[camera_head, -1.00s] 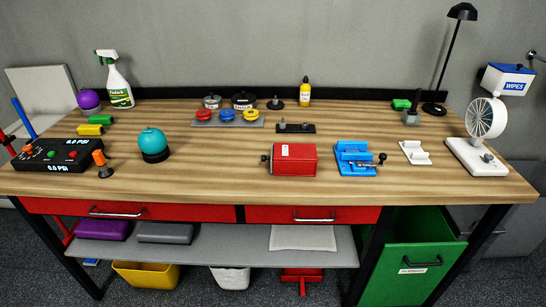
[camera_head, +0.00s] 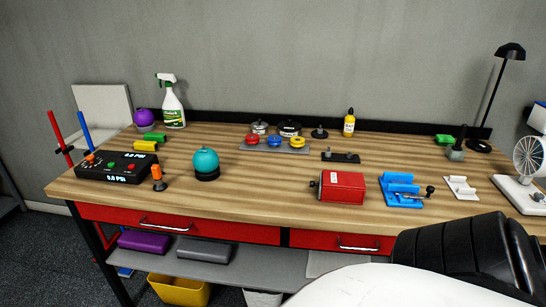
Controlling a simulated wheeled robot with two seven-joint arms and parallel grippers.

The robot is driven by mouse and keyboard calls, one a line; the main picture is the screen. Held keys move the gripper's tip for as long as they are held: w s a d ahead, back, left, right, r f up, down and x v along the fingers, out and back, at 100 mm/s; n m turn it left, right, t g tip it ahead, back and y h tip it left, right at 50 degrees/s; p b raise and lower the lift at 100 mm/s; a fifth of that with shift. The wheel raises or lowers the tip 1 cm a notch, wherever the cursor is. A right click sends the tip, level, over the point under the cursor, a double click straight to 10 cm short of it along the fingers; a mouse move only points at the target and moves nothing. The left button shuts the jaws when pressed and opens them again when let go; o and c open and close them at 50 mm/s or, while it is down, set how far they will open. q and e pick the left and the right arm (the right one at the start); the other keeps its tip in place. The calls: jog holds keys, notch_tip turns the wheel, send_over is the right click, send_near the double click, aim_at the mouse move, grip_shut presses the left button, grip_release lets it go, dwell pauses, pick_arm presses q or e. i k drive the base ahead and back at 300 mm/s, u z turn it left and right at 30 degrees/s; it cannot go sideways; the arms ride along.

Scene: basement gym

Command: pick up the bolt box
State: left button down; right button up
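No box can be read as a bolt box. A red box-shaped item (camera_head: 343,187) with a small white label and a dark knob on its left side sits near the table's front edge, right of centre. Two small round tins, a light one (camera_head: 260,127) and a black one (camera_head: 290,129), stand at the back middle; their labels are too small to read. Neither gripper shows. A white and black part of my own arm covers the lower right, in front of the workbench (camera_head: 240,178).
A blue vise-like fixture (camera_head: 402,190) is right of the red item, and a teal ball (camera_head: 205,161) is to its left. A tray with red, blue and yellow discs (camera_head: 274,148) lies behind. A fan (camera_head: 527,160) stands at far right. The bench between teal ball and red item is clear.

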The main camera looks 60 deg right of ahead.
aim_at(340, 187)
jog(key=u, duration=0.1)
jog(key=i, duration=2.3)
jog(key=z, duration=2.9)
